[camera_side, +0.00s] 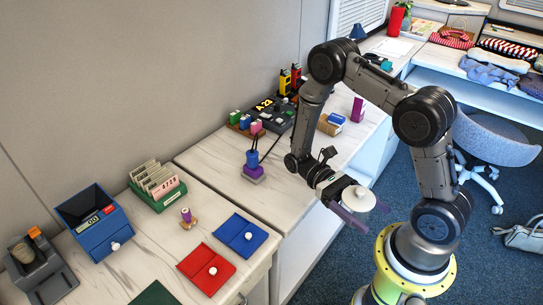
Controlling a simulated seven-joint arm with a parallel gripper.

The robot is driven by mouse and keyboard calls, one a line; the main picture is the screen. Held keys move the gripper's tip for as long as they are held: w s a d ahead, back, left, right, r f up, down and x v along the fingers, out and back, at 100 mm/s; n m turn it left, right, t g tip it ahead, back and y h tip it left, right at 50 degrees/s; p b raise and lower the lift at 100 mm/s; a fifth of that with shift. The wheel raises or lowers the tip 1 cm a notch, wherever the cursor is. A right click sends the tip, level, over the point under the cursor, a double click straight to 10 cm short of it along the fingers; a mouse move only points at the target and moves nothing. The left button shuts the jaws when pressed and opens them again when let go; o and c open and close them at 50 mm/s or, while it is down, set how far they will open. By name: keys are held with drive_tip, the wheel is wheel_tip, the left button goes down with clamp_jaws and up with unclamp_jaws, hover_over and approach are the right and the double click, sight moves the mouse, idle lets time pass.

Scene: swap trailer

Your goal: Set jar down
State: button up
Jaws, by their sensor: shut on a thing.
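My gripper (350,206) is shut on a white round jar (358,198), which sits between its purple fingers. The gripper and jar are in the air near the front edge of the pale counter (300,214), close to my base. From this angle I cannot tell how high the jar is above any surface. The lower part of the jar is partly hidden by the fingers.
A blue folder (240,229) and a red folder (197,261), each with a white knob, lie on the counter. A blue box (97,228), a green card tray (158,190) and a purple-based holder (253,172) stand farther back.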

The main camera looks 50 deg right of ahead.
drive_tip(key=w+a+m+t+y, duration=0.3)
drive_tip(key=w+m+t+y, duration=0.45)
drive_tip(key=w, duration=0.25)
drive_tip(key=w+a+m+t+y, duration=0.3)
drive_tip(key=w+m+t+y, duration=0.35)
drive_tip(key=w+t, duration=0.2)
drive_tip(key=w+d+r+m+t+h, duration=0.2)
drive_tip(key=w+d+m+t, duration=0.4)
drive_tip(key=w+d+t, duration=0.3)
drive_tip(key=w+d+f+m+t+h, duration=0.2)
drive_tip(key=d+m+t+h, duration=0.15)
drive_tip(key=d, duration=0.55)
drive_tip(key=shift+t+y, duration=0.25)
drive_tip(key=shift+t, duration=0.2)
drive_tip(key=w+d+f, duration=0.1)
drive_tip(key=w+f, duration=0.1)
drive_tip(key=w, duration=0.2)
drive_tip(key=w+d+f, duration=0.1)
drive_tip(key=w+f, duration=0.2)
drive_tip(key=w+d+f, duration=0.1)
drive_tip(key=w+f, duration=0.1)
drive_tip(key=w, duration=0.2)
drive_tip(key=shift+w+d+f, duration=0.3)
drive_tip(key=shift+w+f, duration=0.05)
drive_tip(key=shift+w+d+f, duration=0.15)
drive_tip(key=shift+w+f, duration=0.4)
drive_tip(key=shift+f, duration=0.05)
drive_tip(key=shift+w+f, duration=0.15)
drive_tip(key=shift+f, duration=1.6)
